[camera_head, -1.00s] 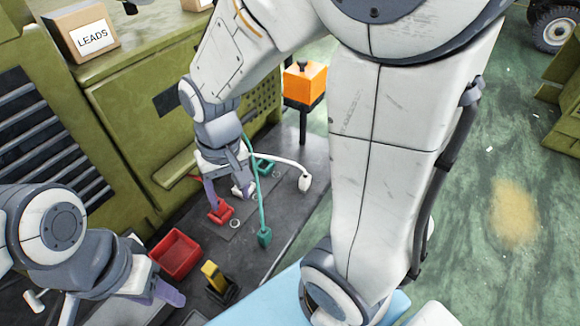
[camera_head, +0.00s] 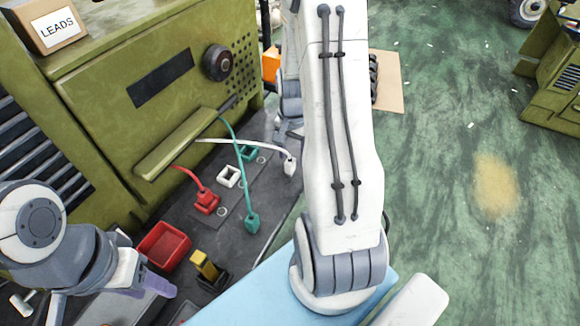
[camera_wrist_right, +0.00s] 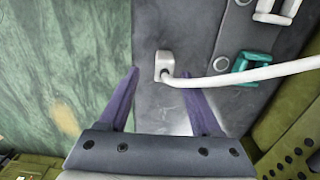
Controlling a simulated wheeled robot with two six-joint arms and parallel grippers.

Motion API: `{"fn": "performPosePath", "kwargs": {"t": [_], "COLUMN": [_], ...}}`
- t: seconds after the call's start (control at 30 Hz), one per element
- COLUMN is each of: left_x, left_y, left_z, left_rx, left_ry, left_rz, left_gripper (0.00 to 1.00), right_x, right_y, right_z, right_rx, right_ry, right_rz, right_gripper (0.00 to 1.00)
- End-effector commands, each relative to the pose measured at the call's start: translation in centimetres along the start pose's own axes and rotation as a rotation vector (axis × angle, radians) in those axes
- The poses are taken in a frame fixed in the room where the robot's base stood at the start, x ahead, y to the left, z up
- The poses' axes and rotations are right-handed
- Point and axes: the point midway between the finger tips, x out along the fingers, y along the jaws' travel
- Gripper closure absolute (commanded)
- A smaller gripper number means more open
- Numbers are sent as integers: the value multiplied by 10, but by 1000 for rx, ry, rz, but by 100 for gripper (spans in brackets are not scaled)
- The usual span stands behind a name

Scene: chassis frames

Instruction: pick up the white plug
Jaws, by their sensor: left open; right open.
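The white plug (camera_head: 290,167) lies on the dark mat near its right edge, with its white cable running left to the green cabinet. In the right wrist view the plug (camera_wrist_right: 164,66) sits in line with the gap between the purple fingertips of my right gripper (camera_wrist_right: 160,75). That gripper is open, and the fingers do not visibly hold the plug. In the head view my right arm hides most of it. My left gripper (camera_head: 165,288) is open at the lower left, far from the plug.
A white socket (camera_head: 229,176), a teal socket (camera_head: 248,152) and a red plug (camera_head: 207,203) are left of the white plug. A teal plug (camera_head: 252,222) with its cable lies nearer. A red bin (camera_head: 165,245) and a yellow item (camera_head: 207,266) stand at lower left. Green floor is open at right.

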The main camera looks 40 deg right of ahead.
Motion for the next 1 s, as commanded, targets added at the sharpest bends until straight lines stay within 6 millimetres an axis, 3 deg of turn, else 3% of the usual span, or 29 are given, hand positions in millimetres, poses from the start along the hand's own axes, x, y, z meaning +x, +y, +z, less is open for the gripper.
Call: {"fn": "performPosePath", "kwargs": {"t": [0.3,0.63,0.8,1.0], "left_x": [-5,-5,-5,-5], "left_y": [0,0,0,0], "left_z": [0,0,0,0], "left_rx": [0,0,0,0], "left_ry": [0,0,0,0], "left_rz": [0,0,0,0], "left_gripper": [50,50,50,50], "right_x": [43,50,50,50], "right_y": [-4,-5,-5,-5], "right_z": [5,4,4,4], "right_rx": [-1,-1,-1,-2], "right_ry": [-4,0,0,0], "right_rz": [3,0,0,0], "right_gripper": [35,35,100,100]}}
